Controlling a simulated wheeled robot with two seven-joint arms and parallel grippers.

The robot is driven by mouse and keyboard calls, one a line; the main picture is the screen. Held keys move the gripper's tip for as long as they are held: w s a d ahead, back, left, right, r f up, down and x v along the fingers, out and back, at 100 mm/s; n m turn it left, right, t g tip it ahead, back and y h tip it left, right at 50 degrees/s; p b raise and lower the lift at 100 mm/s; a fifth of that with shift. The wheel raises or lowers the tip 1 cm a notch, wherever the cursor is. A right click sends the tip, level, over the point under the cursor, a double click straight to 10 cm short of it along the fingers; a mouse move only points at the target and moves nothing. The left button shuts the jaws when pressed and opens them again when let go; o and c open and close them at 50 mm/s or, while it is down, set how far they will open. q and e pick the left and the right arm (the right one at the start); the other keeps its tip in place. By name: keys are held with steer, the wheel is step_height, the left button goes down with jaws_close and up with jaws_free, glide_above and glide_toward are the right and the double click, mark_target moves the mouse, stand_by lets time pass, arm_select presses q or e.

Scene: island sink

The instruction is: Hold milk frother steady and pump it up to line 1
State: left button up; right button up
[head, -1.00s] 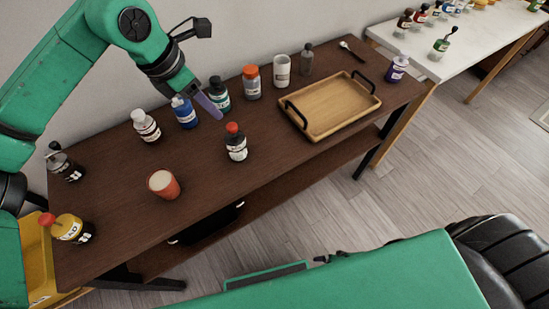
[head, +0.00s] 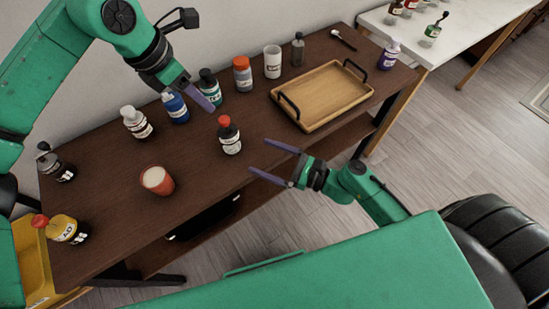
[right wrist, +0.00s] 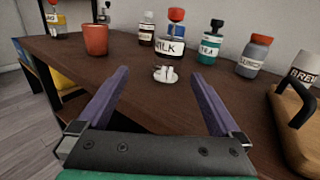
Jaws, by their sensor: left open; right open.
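The milk frother (head: 230,140) is a dark jar with a red top, upright near the front edge of the brown table. In the right wrist view the jar (right wrist: 171,46) shows a "MILK" label, with a small pale patch at its foot that I cannot make out. My right gripper (head: 259,156) is open and empty, at the table's front edge to the right of the frother and apart from it. In the right wrist view its fingers point toward the jar. My left gripper (head: 205,98) is open above the table, behind and left of the frother, not touching it.
A red cup (head: 157,181) stands left of the frother. Blue (head: 175,108) and teal (head: 209,90) bottles, an orange-lidded jar (head: 243,76) and a white mug (head: 272,63) line the back. A wooden tray (head: 325,98) lies to the right.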

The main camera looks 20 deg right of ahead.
mark_target(238, 143)
steer(key=shift+s+d+f+m+t+h, duration=0.15)
steer(key=shift+d+f+m+t+h, duration=0.1)
steer(key=shift+d+m+t, duration=0.15)
steer(key=shift+s+d+f+m+t+h, duration=0.2)
steer(key=shift+d+m+h, duration=0.1)
steer(key=shift+d, duration=0.15)
steer(key=shift+r, duration=0.1)
steer(key=x, duration=1.4)
steer(key=shift+w+a, duration=0.1)
steer(key=shift+w, duration=0.05)
steer(key=c, duration=1.5)
steer(key=shift+o, duration=0.2)
